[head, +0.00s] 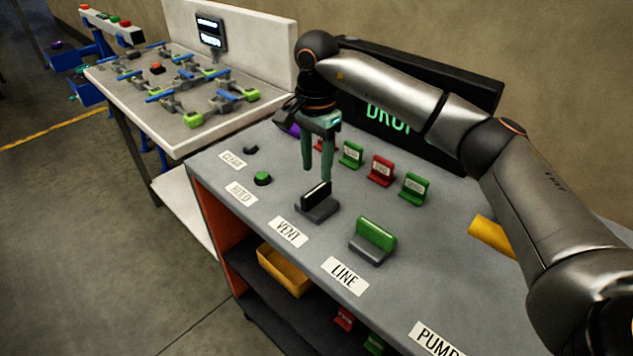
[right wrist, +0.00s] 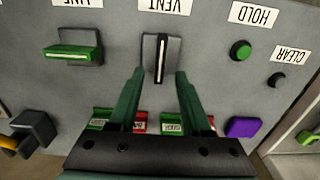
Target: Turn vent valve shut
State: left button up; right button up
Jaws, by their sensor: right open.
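The vent valve (head: 317,203) is a black handle with a white stripe on a grey base, behind the VENT label (head: 288,232). In the right wrist view the vent valve's handle (right wrist: 161,58) points along the line to its label, crosswise to the green line valve handle (right wrist: 74,52). My right gripper (head: 317,174) is open and points down just above and behind the vent valve. In the right wrist view its green fingers (right wrist: 159,72) lie to either side of the handle, with gaps; I see no contact. My left gripper is not in view.
The green line valve (head: 374,238) stands right of the vent valve. A green HOLD button (head: 263,178) and a black CLEAR knob (head: 250,149) are left. Green and red tags (head: 381,170) stand behind, before a dark display (head: 400,115). A yellow cylinder (head: 492,238) lies right.

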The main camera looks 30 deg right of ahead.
aim_at(317, 189)
jog(key=shift+f, duration=2.8)
grip_shut()
